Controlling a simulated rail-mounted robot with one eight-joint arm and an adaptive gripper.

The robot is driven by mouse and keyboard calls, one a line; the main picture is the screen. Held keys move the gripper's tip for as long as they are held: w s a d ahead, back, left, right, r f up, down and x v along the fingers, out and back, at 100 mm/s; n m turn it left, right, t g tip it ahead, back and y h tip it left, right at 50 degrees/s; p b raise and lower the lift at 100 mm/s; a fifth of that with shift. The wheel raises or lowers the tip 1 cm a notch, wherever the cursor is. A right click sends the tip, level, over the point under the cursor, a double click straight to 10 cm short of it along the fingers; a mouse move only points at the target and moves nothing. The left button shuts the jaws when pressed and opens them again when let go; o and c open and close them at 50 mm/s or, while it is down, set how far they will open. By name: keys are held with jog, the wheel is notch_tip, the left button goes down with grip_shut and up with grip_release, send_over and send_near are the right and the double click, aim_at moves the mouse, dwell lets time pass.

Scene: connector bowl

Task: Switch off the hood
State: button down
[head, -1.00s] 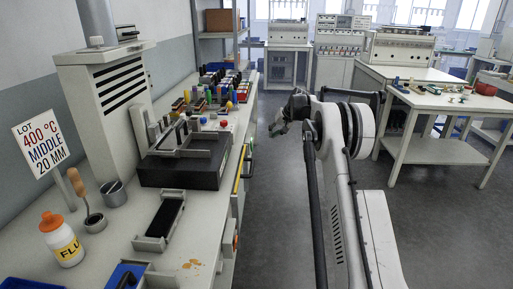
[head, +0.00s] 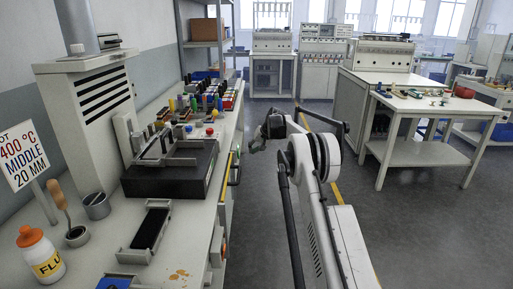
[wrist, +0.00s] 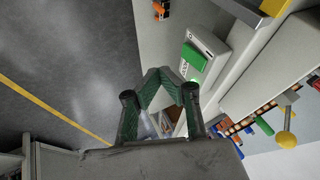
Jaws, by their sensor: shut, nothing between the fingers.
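The hood (head: 88,112) is a tall pale cabinet with dark louvres on the left bench. A white box with a green rocker-like face (wrist: 194,60) is fixed to the bench side in the wrist view, just beyond my fingertips; it looks like a switch. In the head view a small green spot (head: 238,148) shows at the bench's front edge. My gripper (wrist: 161,73) is shut and empty, its fingertips together, left of the white box and apparently apart from it. In the head view my gripper (head: 256,146) hangs over the aisle beside the bench edge.
The bench (head: 185,240) carries a black fixture (head: 165,180), several coloured connectors, a flux bottle (head: 40,257) and a sign (head: 27,155). A yellow rail (head: 225,180) runs along its front. The aisle floor is open; a white table (head: 425,110) stands to the right.

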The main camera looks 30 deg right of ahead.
aim_at(238, 154)
jog(key=shift+w+a+f+b, duration=0.25)
jog(key=shift+w+a+f, duration=0.5)
jog(key=shift+a, duration=0.25)
jog(key=shift+w+a+f+b, duration=0.2)
jog(key=shift+w+a+f, duration=0.4)
jog(key=shift+w+a, duration=0.3)
jog(key=shift+s+a, duration=0.1)
jog(key=shift+s, duration=0.05)
